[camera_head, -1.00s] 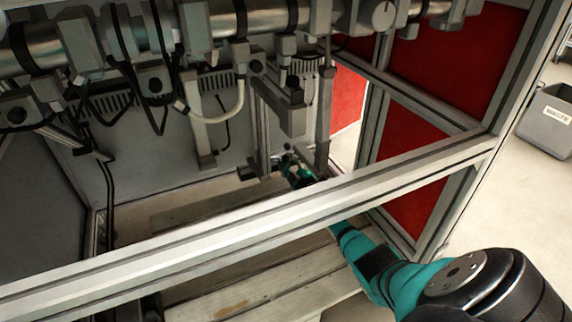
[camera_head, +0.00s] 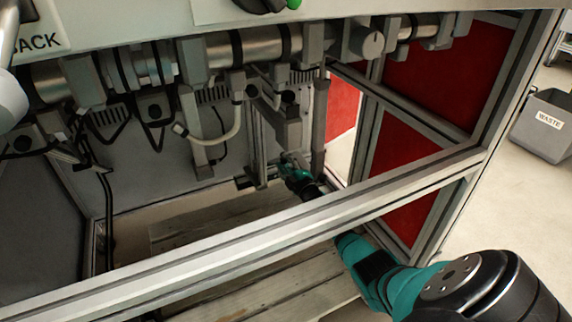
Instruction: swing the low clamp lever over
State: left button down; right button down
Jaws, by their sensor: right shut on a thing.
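My right arm reaches in under the front rail of the frame, and my right gripper (camera_head: 290,163) is inside the bay, low down beside a grey upright post (camera_head: 319,130). The gripper is small, dark and teal in this view, and its fingers are closed. The low clamp lever is too small and too covered by the fingers to make out clearly; the gripper is shut at the lower end of the hanging clamp brackets, where it sits. My left gripper is not in view.
The pale frame rail (camera_head: 250,235) crosses in front of my right forearm. Metal rollers with hanging cables and brackets (camera_head: 195,120) fill the upper bay. Red panels (camera_head: 428,90) close the right side. Wooden slats (camera_head: 265,285) lie below. A grey waste bin (camera_head: 545,135) stands outside at right.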

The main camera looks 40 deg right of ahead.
jog(key=shift+d+r, duration=0.1)
jog(key=shift+r, duration=0.05)
jog(key=c, duration=1)
grip_release()
jog(key=shift+s, duration=0.1)
jog(key=shift+s+a, duration=0.2)
jog(key=shift+s, duration=0.3)
jog(key=v, duration=1.1)
